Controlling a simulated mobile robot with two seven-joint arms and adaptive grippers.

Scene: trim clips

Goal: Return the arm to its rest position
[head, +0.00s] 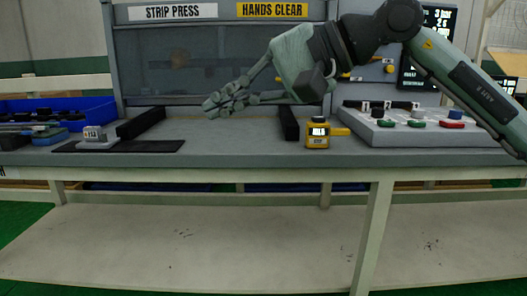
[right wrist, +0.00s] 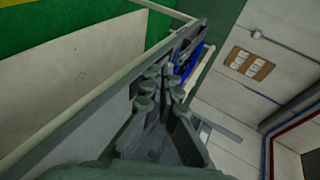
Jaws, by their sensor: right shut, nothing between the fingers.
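My right arm (head: 468,85) reaches in from the right in the head view, over the bench. My right gripper (head: 212,106) points left, shut and empty, in front of the strip press (head: 180,60). It hangs above the bench, apart from the objects there. In the right wrist view the fingers of my right gripper (right wrist: 155,92) are close together with nothing between them. My left gripper does not show in either view.
A grey labelled block (head: 94,137) sits on a dark mat at the left, beside a blue bin (head: 92,106). A yellow device (head: 318,134) stands below my forearm. A button panel (head: 405,127) is at the right. The bench middle (head: 230,148) is clear.

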